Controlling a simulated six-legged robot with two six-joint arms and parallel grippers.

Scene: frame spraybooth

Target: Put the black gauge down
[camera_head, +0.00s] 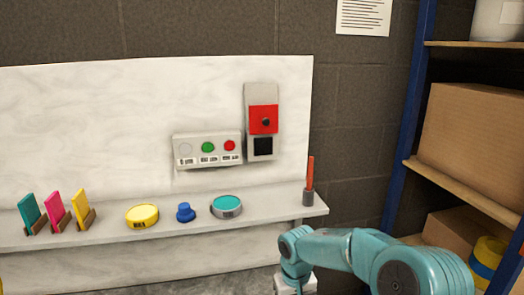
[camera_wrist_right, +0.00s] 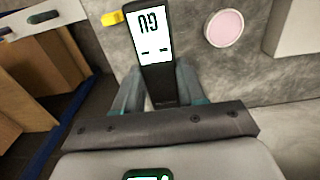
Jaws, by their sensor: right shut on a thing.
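The black gauge (camera_wrist_right: 158,84) has a white display with dark characters. In the right wrist view it stands out between the fingers of my right gripper (camera_wrist_right: 160,90), which is shut on it. A grey mottled surface (camera_wrist_right: 190,55) lies behind the gauge; I cannot tell whether they touch. In the head view my right arm comes in at the lower right, and its gripper (camera_head: 294,286) is cut off by the bottom edge, with the gauge out of sight there. My left gripper is not in view.
A pale pink disc (camera_wrist_right: 224,28) and a yellow object (camera_wrist_right: 112,18) are near the gauge. The white ledge (camera_head: 110,228) holds coloured cards, a yellow tin (camera_head: 142,216), a blue knob (camera_head: 185,212), a teal-topped tin (camera_head: 226,206) and a red-handled tool (camera_head: 309,182). Shelving with boxes (camera_head: 475,140) stands right.

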